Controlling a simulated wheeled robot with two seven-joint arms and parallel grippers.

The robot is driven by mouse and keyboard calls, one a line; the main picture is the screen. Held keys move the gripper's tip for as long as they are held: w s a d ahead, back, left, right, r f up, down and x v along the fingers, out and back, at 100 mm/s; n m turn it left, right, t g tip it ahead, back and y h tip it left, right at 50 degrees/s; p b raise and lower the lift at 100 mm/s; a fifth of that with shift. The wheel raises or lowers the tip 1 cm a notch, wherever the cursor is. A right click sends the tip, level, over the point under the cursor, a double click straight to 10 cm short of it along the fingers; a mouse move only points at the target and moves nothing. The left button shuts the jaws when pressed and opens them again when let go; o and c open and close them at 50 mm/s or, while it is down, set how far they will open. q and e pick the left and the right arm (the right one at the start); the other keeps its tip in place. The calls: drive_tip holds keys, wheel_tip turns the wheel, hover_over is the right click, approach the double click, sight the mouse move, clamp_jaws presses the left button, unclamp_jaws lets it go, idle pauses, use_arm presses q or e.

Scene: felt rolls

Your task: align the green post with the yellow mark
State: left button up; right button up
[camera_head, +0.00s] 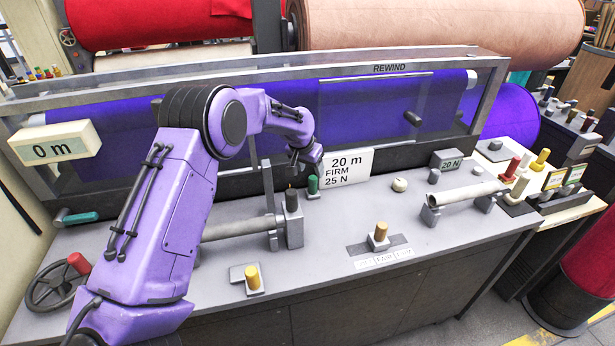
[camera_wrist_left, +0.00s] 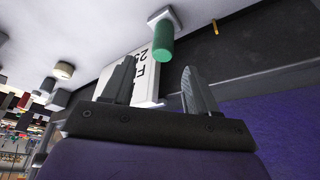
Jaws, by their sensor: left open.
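The green post (camera_head: 313,185) stands upright on a small block on the grey bench, just left of the "20 m FIRM 25 N" card (camera_head: 347,168). It also shows in the left wrist view (camera_wrist_left: 163,42) on its pale base, just beyond the fingertips. My left gripper (camera_head: 303,160) is above and behind the post. Its fingers (camera_wrist_left: 158,66) are spread with nothing between them. My right gripper is not in view.
A purple roll (camera_head: 370,110) is behind a clear panel.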

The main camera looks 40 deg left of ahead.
sight(313, 178)
use_arm(q)
drive_tip(key=x, duration=0.4)
drive_tip(key=p+x, duration=0.1)
drive_tip(key=x, duration=0.1)
drive_tip(key=shift+a+f, duration=0.2)
drive_tip(key=shift+a, duration=0.1)
drive_tip(key=shift+w+f, duration=0.1)
drive_tip(key=shift+f, duration=0.05)
drive_tip(key=shift+d, duration=0.2)
drive_tip(key=shift+c, duration=0.3)
